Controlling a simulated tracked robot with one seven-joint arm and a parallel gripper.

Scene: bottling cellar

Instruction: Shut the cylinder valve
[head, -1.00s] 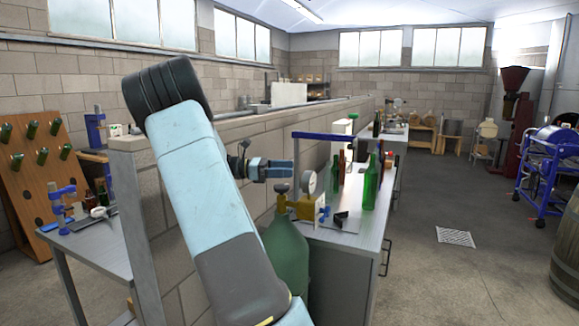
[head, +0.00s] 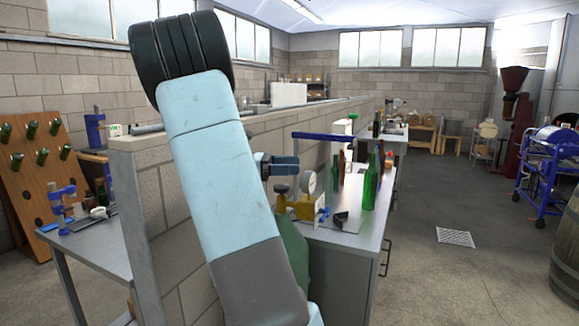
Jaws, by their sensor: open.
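The green gas cylinder (head: 295,257) stands at the near end of the bench, its left side hidden by my arm. On top is the valve: a dark handwheel (head: 281,189) above a brass body (head: 304,207). A round gauge (head: 308,181) sits just right of the handwheel. My gripper (head: 294,165) is open, its blue fingers pointing right, a little above the handwheel in the picture. I cannot tell whether the fingers touch the handwheel or gauge, or how far the valve is turned.
A block wall (head: 160,185) runs along the left. The floor (head: 425,275) on the right is clear, with a drain grate (head: 456,237).

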